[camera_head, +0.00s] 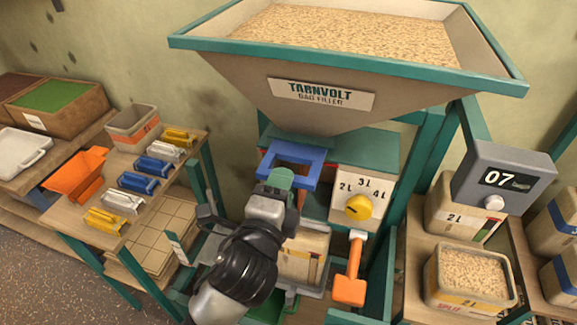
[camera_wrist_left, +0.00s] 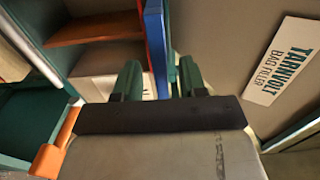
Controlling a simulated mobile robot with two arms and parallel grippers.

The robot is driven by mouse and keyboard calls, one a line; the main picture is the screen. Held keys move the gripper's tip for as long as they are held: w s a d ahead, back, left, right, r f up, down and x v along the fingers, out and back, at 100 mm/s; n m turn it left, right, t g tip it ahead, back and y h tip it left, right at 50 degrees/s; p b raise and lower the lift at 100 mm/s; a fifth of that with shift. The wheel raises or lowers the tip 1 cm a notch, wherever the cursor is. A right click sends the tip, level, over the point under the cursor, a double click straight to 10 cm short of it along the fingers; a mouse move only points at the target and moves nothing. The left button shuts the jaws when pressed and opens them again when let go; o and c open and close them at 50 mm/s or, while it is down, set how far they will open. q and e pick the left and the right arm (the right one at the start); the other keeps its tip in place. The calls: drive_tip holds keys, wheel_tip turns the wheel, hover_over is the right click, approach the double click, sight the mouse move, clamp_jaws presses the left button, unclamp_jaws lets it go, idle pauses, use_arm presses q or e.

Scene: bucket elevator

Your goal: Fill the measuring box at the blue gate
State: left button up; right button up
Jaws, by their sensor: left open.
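The blue gate (camera_head: 292,153) is a blue frame under the hopper, and its blue edge also shows in the left wrist view (camera_wrist_left: 155,45). My left gripper (camera_head: 281,178) is just below the gate. Its green fingers (camera_wrist_left: 160,82) are open, and the blue edge shows between them in the wrist view; contact cannot be told. A beige box with a level strip, seemingly the measuring box (camera_head: 313,243), stands below the gate, partly hidden by my left arm. Its inside is not clear. My right gripper is out of view.
The hopper (camera_head: 322,93) is heaped with grain. At right of the gate are a yellow dial (camera_head: 358,207) and an orange lever (camera_head: 349,287). A grain-filled box (camera_head: 468,275) and a grey "07" display (camera_head: 500,180) stand right.

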sight(300, 146)
use_arm(q)
drive_tip(key=shift+p+x, duration=0.3)
drive_tip(key=shift+x, duration=1.9)
drive_tip(key=shift+c, duration=0.3)
clamp_jaws()
drive_tip(key=shift+s, duration=0.1)
